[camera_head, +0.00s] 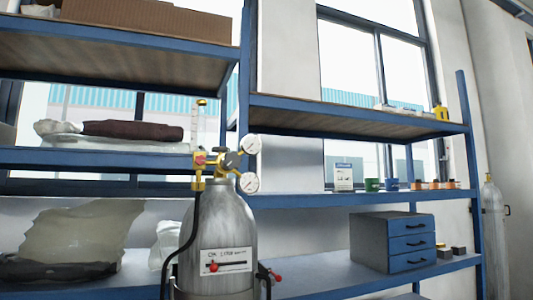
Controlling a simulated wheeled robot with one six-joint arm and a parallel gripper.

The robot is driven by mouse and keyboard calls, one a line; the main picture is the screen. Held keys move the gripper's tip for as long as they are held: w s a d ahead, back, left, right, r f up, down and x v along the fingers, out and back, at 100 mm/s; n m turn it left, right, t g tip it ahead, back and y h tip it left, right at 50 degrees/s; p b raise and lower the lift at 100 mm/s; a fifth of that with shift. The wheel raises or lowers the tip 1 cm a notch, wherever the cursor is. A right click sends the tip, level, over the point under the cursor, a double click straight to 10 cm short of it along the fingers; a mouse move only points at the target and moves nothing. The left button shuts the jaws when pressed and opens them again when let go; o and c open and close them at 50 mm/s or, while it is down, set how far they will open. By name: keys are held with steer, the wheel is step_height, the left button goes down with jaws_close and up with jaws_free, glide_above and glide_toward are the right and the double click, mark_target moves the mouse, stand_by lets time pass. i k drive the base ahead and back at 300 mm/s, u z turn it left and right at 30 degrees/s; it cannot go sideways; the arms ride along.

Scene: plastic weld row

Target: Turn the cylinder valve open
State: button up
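A grey metal gas cylinder (217,232) stands upright in the lower middle of the head view. A white label with dark print is on its front. On top is a brass valve and regulator assembly (212,171) with a red part on its left side and a dark round knob. Two white-faced round gauges (250,145) sit at its right, one above the other. A clear upright tube rises above the brass part. A black hose runs down the cylinder's left side. The valve's turning position cannot be told. My gripper is not in view.
Blue shelving (350,200) stands behind the cylinder, with a cardboard box (150,18), wrapped bundles and small pots on it. A blue-fronted drawer unit (392,242) is on the lower right shelf. Another cylinder (493,235) stands at the far right.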

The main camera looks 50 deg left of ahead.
mark_target(221, 150)
steer(key=u, duration=0.1)
steer(key=i, duration=0.7)
steer(key=u, duration=1)
steer(key=i, duration=0.8)
steer(key=u, duration=0.75)
